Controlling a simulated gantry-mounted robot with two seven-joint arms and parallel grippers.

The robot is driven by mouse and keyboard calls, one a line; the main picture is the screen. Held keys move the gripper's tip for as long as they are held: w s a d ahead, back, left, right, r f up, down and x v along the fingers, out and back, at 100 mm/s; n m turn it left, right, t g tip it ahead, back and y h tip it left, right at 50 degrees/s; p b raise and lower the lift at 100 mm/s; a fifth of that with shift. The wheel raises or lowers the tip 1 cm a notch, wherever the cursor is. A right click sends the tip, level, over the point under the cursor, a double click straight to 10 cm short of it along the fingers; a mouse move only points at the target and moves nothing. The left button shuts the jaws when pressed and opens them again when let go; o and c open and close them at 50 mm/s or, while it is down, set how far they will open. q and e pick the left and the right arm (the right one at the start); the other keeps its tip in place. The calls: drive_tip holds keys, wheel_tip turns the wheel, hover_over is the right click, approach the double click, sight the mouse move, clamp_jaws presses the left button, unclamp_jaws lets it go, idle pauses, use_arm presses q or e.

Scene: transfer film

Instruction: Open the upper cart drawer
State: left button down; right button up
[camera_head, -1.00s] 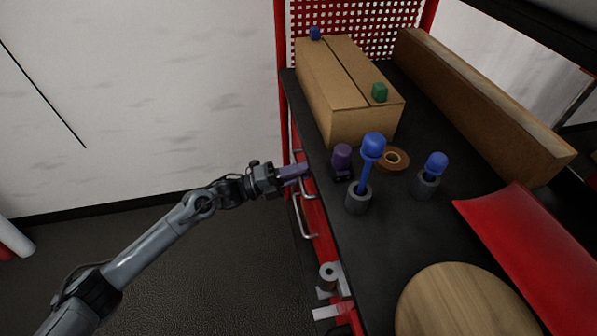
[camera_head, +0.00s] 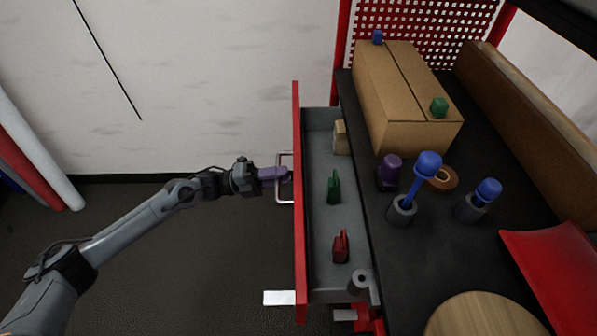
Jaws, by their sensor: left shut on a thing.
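The upper cart drawer (camera_head: 318,284) is pulled out to the left of the red cart, with its red front panel (camera_head: 298,240) and grey inside in view. My left gripper (camera_head: 284,174) is shut on the drawer's metal handle (camera_head: 284,198), on the outer side of the front panel. Inside the drawer lie a green object (camera_head: 334,188), a red object (camera_head: 341,246) and a tan block (camera_head: 341,138). My right gripper is out of view.
The dark cart top (camera_head: 400,265) holds a cardboard box (camera_head: 405,95), blue-topped tools (camera_head: 428,165) in grey holders, a tape roll (camera_head: 444,179), a round wooden board (camera_head: 485,318) and a red panel (camera_head: 560,265). Floor left of the drawer is clear.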

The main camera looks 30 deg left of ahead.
use_arm(q)
drive_tip(key=r+v, duration=0.1)
drive_tip(key=v, duration=0.6)
drive_tip(key=shift+r+p, duration=0.2)
drive_tip(key=shift+p, duration=0.25)
drive_tip(key=c, duration=1.2)
unclamp_jaws()
drive_tip(key=shift+a, duration=0.1)
drive_tip(key=shift+s, duration=0.1)
drive_tip(key=p+v, duration=0.2)
drive_tip(key=v, duration=0.8)
drive_tip(key=shift+a+f, duration=0.15)
drive_tip(key=shift+a, duration=0.2)
drive_tip(key=shift+s, duration=0.15)
